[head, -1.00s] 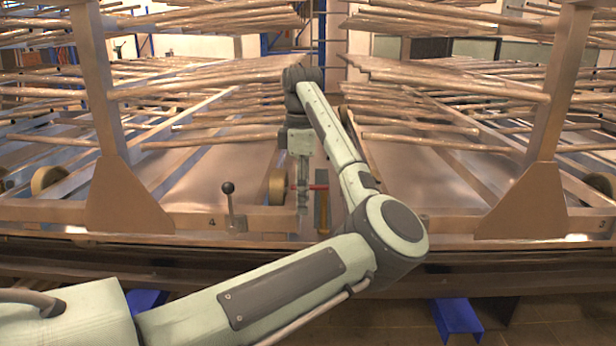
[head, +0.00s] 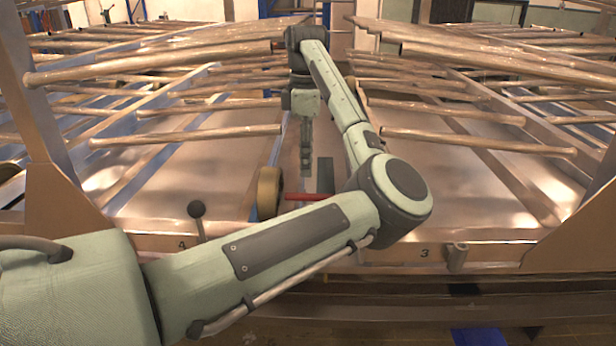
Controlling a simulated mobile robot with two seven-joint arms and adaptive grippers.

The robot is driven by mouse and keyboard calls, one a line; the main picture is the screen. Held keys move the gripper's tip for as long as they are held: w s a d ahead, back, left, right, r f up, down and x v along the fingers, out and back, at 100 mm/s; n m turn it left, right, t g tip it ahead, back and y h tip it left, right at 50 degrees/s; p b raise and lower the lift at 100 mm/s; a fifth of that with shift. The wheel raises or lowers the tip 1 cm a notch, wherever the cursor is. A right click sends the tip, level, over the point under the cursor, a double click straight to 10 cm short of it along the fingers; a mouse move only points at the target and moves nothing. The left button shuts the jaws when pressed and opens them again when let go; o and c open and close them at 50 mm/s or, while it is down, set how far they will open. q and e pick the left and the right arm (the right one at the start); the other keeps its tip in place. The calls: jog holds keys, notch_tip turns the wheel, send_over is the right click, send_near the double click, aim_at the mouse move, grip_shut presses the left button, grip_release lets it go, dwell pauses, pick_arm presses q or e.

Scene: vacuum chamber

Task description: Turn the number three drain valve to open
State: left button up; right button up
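The number three drain valve (head: 456,257) is a short grey metal fitting on the front rail, just right of the painted "3" (head: 424,253). I cannot make out a knobbed lever on it. My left gripper (head: 306,172) points down beyond the front rail, left of and farther back than the valve, and touches nothing that I can see. Its fingers look narrow and edge-on, so their opening is unclear. My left arm crosses in front of the rail between the "4" and the "3". My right gripper is not in view.
A lever with a black knob (head: 197,209) stands upright by the "4" (head: 182,245). A red bar (head: 305,197) and a tan wheel (head: 269,192) lie near my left gripper. Racks of metal tubes (head: 480,136) spread on both sides. Slanted posts (head: 35,120) flank the shelves.

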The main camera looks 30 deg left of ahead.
aim_at(307, 195)
pick_arm(q)
jog(key=shift+w+a, duration=0.15)
jog(key=shift+w, duration=0.05)
jog(key=shift+f, duration=0.2)
notch_tip(307, 195, down, 7)
jog(key=shift+f, duration=0.2)
grip_shut()
dwell(0.3)
